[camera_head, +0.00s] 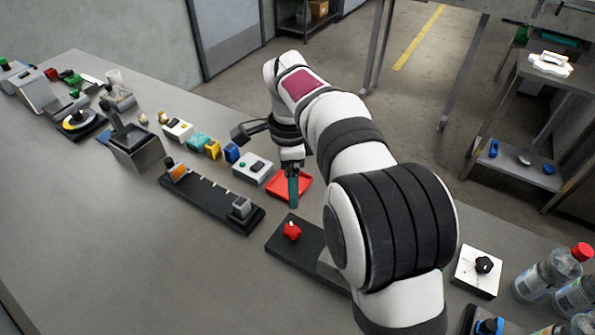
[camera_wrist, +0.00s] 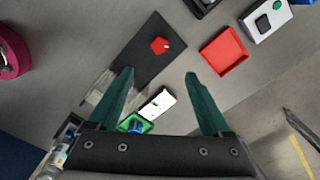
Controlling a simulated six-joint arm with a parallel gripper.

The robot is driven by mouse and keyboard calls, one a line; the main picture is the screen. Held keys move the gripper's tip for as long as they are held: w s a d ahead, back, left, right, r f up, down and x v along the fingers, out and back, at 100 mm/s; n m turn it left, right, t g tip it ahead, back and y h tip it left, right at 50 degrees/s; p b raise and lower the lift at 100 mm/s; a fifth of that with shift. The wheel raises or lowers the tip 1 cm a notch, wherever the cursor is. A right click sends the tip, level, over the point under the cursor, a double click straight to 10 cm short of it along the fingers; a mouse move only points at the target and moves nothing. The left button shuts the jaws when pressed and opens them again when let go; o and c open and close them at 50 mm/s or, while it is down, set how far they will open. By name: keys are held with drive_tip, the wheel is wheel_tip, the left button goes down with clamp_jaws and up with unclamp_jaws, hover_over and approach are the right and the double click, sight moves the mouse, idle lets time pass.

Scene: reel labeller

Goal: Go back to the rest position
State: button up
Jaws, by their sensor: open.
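My gripper (camera_head: 293,190) hangs above the bench between the red tray and the black plate. In the wrist view its two green fingers (camera_wrist: 160,98) are spread wide apart, with nothing held between them. The bench (camera_head: 150,220) is a long grey top. My arm bends over it from the lower right in the head view and hides part of the bench.
A black plate with a red knob (camera_head: 292,231) lies close to the gripper, beside a red tray (camera_head: 290,184). A black rail (camera_head: 212,197) and a joystick box (camera_head: 135,146) stand to the left. Bottles (camera_head: 548,272) stand at right. The front left bench is clear.

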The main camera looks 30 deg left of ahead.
drive_tip(key=d+r+n, duration=0.1)
drive_tip(key=d+r, duration=0.3)
drive_tip(key=d, duration=0.8)
drive_tip(key=s+d+r+n+y, duration=0.1)
drive_tip(key=s+d+r+n, duration=0.1)
drive_tip(key=s+d, duration=1)
drive_tip(key=s+d+f+n, duration=0.1)
drive_tip(key=s+d+f, duration=0.4)
drive_tip(key=s+d, duration=0.2)
drive_tip(key=shift+s+n+y, duration=0.3)
drive_tip(key=shift+s+y, duration=0.1)
drive_tip(key=shift+s, duration=0.45)
